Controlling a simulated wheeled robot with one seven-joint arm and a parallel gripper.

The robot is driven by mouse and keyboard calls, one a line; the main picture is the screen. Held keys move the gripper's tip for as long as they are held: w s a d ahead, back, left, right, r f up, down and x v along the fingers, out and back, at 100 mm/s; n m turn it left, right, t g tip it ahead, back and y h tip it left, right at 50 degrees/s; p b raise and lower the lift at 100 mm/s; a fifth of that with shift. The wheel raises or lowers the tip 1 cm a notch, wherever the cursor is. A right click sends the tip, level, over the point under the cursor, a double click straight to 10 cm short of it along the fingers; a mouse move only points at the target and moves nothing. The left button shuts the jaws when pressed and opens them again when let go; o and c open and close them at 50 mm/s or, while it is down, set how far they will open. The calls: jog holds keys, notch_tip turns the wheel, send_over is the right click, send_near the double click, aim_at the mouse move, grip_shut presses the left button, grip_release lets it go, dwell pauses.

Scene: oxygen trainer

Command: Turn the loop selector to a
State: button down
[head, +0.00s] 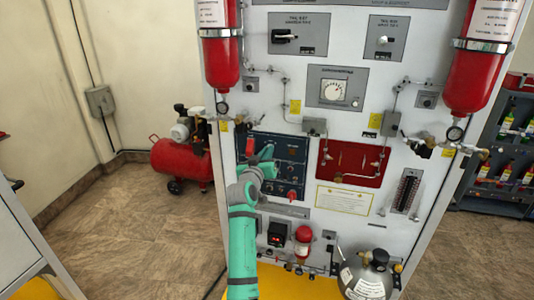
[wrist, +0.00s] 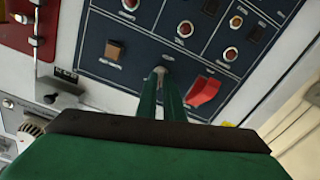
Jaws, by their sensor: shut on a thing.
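The dark blue control panel (head: 290,152) is on the front of the trainer, left of centre in the head view, and fills the upper part of the wrist view (wrist: 130,82). My gripper (head: 265,154) is up against this panel. In the wrist view my gripper (wrist: 161,78) has its green fingers close together around a small pale knob (wrist: 160,70), which appears to be the loop selector. The fingers hide most of it, and I cannot read its setting or its letters.
A red rocker switch (wrist: 203,92) sits close beside the fingers, and a brown square button (wrist: 115,49) is on their other side. A red panel (head: 350,163) with levers lies right of the blue one. A red compressor (head: 180,160) stands on the floor at left.

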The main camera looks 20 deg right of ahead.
jog(key=n, duration=0.5)
jog(key=shift+a+f+n, duration=0.1)
jog(key=shift+n, duration=0.2)
dwell(0.4)
jog(key=c, duration=1.9)
grip_release()
jog(key=v, duration=1)
jog(key=shift+s+a, duration=0.3)
